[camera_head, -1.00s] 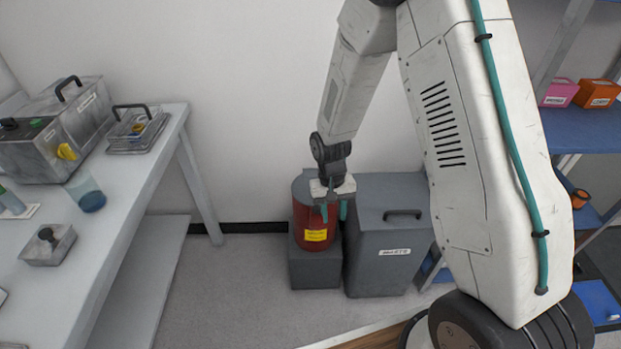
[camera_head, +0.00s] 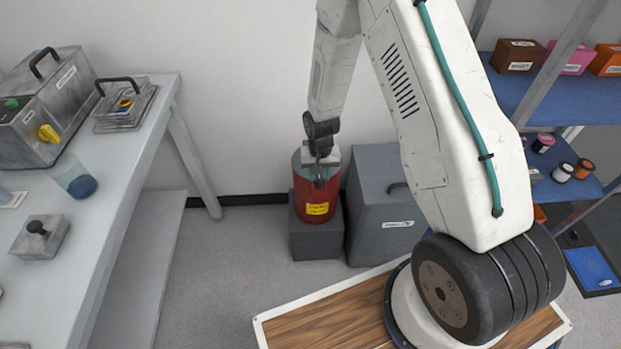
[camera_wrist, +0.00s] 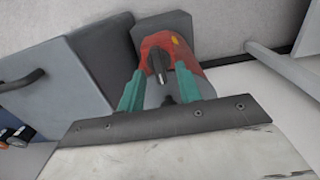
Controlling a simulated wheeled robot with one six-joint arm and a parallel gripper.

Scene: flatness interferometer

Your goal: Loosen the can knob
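The red can (camera_head: 314,208) with a yellow label stands upright on a grey block at the wall. My gripper (camera_head: 319,182) points down over the can's top and front in the head view. In the wrist view the red can (camera_wrist: 178,48) is ahead, and the two teal fingers of my gripper (camera_wrist: 160,88) are spread with a gap between them. A dark, pointed metal part (camera_wrist: 158,66) shows in that gap, and a small dark part lies lower down. I cannot tell which is the knob, or whether a finger touches it.
A grey lidded bin (camera_head: 382,215) stands close to the can's right; it also shows in the wrist view (camera_wrist: 60,90). A white table (camera_head: 110,195) with instruments is at left. Blue shelves (camera_head: 530,100) with boxes and jars are at right. Floor between table and can is clear.

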